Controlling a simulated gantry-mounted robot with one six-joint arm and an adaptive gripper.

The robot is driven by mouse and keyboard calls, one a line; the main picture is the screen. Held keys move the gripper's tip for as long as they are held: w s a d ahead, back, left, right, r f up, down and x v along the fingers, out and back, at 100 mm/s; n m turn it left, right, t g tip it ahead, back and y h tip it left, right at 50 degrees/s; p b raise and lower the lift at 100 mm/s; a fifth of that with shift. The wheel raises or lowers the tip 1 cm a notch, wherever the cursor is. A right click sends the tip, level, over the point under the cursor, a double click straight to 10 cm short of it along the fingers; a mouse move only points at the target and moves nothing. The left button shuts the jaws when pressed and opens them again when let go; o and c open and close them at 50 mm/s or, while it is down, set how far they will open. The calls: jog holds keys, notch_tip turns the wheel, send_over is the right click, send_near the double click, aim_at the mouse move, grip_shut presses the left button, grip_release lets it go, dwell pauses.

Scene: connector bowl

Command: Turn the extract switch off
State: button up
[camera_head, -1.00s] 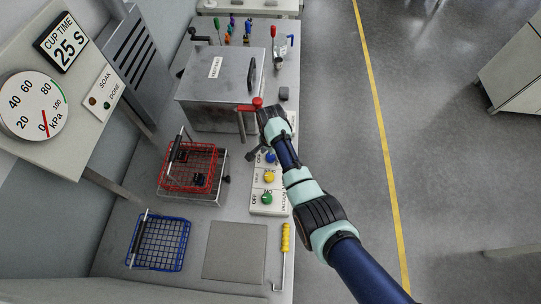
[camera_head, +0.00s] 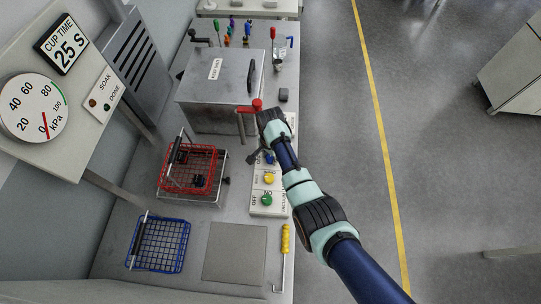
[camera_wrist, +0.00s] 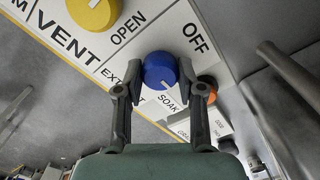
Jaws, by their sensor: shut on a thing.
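The extract switch is a blue round knob (camera_wrist: 160,70) on a white labelled panel (camera_wrist: 222,14). In the wrist view my gripper (camera_wrist: 160,82) has its two fingers on either side of the blue knob, shut on it. The word OFF is printed above right of the knob, and EXTRACT below left, partly hidden by a finger. A white pointer mark on the knob faces its lower side, near SOAK. In the head view my gripper (camera_head: 258,155) is at the panel, where the blue knob (camera_head: 269,158) shows partly behind my arm.
A yellow knob (camera_wrist: 92,12) for VENT is beside it; a green knob (camera_head: 266,199) is farther along. A red basket (camera_head: 188,168) stands left, a blue basket (camera_head: 158,245) at lower left. A metal box with a red handle (camera_head: 250,106) is behind.

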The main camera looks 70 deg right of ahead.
jog(key=n+p, duration=0.1)
jog(key=n, duration=0.3)
jog(key=shift+n+p, duration=0.3)
jog(key=shift+p, duration=0.05)
jog(key=n+p, duration=0.1)
jog(key=n, duration=0.8)
jog(key=shift+p, duration=0.3)
jog(key=shift+n, duration=1.9)
jog(key=o, duration=1.1)
jog(key=shift+o, duration=0.2)
notch_tip(320, 180, up, 12)
